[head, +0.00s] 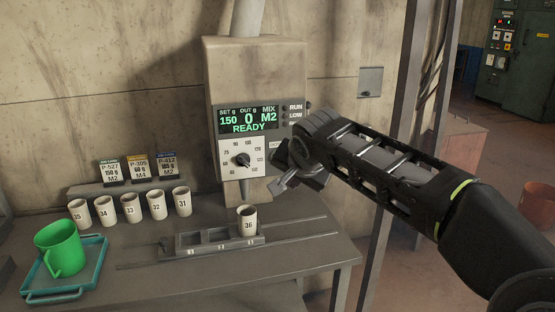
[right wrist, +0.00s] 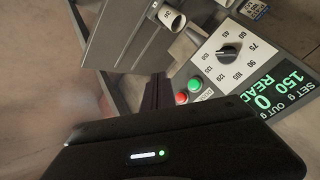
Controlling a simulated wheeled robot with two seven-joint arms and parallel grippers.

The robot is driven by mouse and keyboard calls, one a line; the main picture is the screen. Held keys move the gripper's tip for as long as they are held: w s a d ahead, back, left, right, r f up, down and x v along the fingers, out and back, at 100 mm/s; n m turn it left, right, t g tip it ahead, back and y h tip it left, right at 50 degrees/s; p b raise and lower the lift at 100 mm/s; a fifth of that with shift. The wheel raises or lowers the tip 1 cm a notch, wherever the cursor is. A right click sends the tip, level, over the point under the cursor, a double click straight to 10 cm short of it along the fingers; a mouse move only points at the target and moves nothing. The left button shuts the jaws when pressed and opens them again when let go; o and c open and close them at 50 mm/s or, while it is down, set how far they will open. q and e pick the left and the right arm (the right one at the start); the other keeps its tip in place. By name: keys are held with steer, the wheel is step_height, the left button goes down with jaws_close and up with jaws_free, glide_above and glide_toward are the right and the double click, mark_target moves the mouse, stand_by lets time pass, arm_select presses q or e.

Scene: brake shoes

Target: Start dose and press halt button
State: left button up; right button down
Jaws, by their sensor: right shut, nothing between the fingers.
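The dosing machine (head: 225,70) stands against the wall. Its display (head: 248,119) reads SET 150 g, OUT 0 g, MIX M2, READY. A black dial (head: 243,160) sits below it and also shows in the right wrist view (right wrist: 229,51). A green button (right wrist: 195,85) and a red button (right wrist: 181,98) sit beside the dial; my right arm hides them in the head view. Cup 36 (head: 247,222) stands in the slotted holder (head: 220,243) under the spout. My right gripper (head: 283,184) is shut and empty, just right of the panel and apart from the cup. My left gripper is not in view.
Several numbered cups (head: 131,208) stand in a row at the left, behind them label cards (head: 138,167). A green mug (head: 62,248) sits on a teal tray (head: 95,258). A metal post (head: 388,200) rises right of the table.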

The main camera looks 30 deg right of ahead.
steer(key=w+d+p, duration=0.3)
steer(key=w+p, duration=0.2)
steer(key=w, duration=0.3)
steer(key=shift+w, duration=0.2)
stand_by(2.0)
steer(key=shift+w, duration=0.3)
